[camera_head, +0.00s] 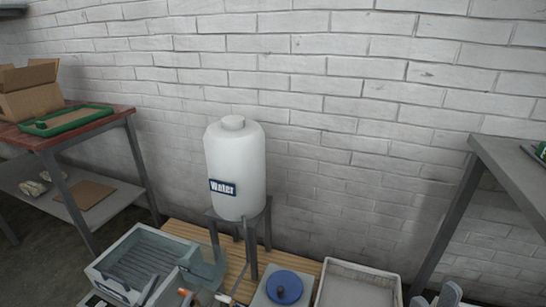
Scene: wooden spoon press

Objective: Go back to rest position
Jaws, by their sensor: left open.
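A white water tank (234,165) stands on a metal stand above a wooden slatted surface (180,233). A shallow empty-looking tray (358,270) is to the right. A red-topped table (84,127) with a green tray and cardboard box is left; a grey table (510,165) is right.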

